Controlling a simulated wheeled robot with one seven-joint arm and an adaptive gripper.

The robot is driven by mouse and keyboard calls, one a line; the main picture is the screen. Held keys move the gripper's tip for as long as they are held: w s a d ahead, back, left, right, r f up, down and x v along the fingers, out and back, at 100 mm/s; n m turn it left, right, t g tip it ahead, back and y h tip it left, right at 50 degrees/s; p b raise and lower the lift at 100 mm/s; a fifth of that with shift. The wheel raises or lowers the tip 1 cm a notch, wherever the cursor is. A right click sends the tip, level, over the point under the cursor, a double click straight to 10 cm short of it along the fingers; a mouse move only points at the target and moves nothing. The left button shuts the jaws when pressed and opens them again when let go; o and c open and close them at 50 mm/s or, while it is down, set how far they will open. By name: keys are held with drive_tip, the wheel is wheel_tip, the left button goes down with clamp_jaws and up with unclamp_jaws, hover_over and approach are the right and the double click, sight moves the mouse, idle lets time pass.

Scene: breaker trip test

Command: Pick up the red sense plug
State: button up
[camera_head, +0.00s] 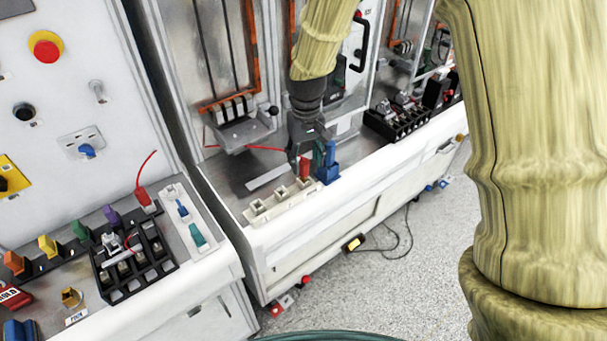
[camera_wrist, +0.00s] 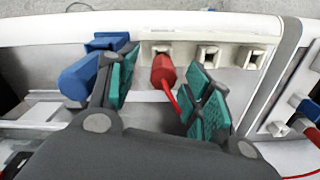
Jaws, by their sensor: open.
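A red plug (camera_wrist: 163,68) with a red lead sits at one socket of a cream socket strip (camera_wrist: 230,36) in the wrist view. In the head view it also shows as a small red block (camera_head: 305,166) at the right end of the strip. My gripper (camera_wrist: 164,76) is open, with one teal-padded finger on each side of the red plug. The fingers look apart from it, with a gap on each side. In the head view my gripper (camera_head: 309,157) partly hides the plug's upper part.
A blue plug (camera_wrist: 82,76) stands close outside my left finger; it also shows in the head view (camera_head: 328,172). Empty sockets lie on the strip's other side. Another red plug (camera_head: 145,199) with a red lead stands on the left bench (camera_head: 215,262).

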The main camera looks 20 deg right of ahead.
sight(304, 172)
drive_tip(key=shift+a+f+p, duration=0.15)
drive_tip(key=shift+f+p, duration=0.45)
drive_tip(key=shift+f, duration=0.2)
drive_tip(key=shift+a+f+p, duration=0.1)
drive_tip(key=shift+f+p, duration=0.5)
drive_tip(key=shift+f, duration=0.15)
drive_tip(key=shift+w+f, duration=0.1)
drive_tip(key=shift+f, duration=0.95)
clamp_jaws()
